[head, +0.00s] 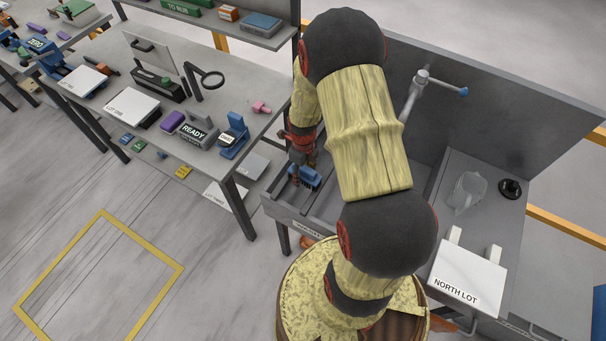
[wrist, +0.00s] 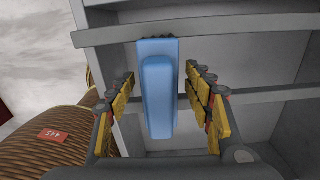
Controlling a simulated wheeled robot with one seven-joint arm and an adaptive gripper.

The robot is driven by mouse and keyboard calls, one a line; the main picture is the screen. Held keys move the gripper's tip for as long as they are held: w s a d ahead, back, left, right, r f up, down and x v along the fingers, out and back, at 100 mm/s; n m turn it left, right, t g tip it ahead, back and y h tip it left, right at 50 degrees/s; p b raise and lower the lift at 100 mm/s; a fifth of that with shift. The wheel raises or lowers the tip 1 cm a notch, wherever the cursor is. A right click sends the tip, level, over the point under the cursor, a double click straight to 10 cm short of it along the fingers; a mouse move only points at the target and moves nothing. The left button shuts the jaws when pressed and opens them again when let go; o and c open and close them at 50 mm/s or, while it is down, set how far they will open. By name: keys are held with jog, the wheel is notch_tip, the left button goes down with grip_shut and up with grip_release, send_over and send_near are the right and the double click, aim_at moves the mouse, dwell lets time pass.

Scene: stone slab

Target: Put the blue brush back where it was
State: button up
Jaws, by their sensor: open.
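The blue brush (head: 308,177) is at the left end of the grey divided trough (head: 325,204), partly hidden by my gripper. In the wrist view the brush (wrist: 158,95) is a long blue block with a raised narrower part, and its far end overlaps a grey divider (wrist: 220,27). I cannot tell whether it rests on that divider. My gripper (head: 302,158) points down over the brush. In the wrist view my gripper (wrist: 160,78) is open, with one finger on each side of the brush and a visible gap on both sides.
A tap (head: 420,78) rises behind the trough. To the right are a clear jug (head: 467,190), a black knob (head: 510,188) and a white NORTH LOT board (head: 467,282). A bench (head: 205,165) with a READY block and other items stands left. The floor at left is clear.

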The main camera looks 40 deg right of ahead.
jog(key=r, duration=0.6)
jog(key=shift+w+a+r, duration=0.1)
jog(key=shift+w+a, duration=0.05)
jog(key=shift+a, duration=0.1)
jog(key=a+r+n+t, duration=0.1)
jog(key=a+r+n, duration=0.4)
jog(key=r+n, duration=0.45)
jog(key=a+r+n+t, duration=0.2)
jog(key=a+r+n, duration=0.35)
jog(key=r, duration=0.65)
jog(key=s+a+r+n+t, duration=0.2)
jog(key=s+a+r+n, duration=0.7)
jog(key=n, duration=0.8)
jog(key=s+r, duration=0.3)
jog(key=shift+r+n+t, duration=0.15)
jog(key=shift+n+t, duration=0.15)
jog(key=shift+s, duration=0.1)
notch_tip(320, 180, down, 10)
jog(key=b, duration=1)
jog(key=shift+f, duration=0.2)
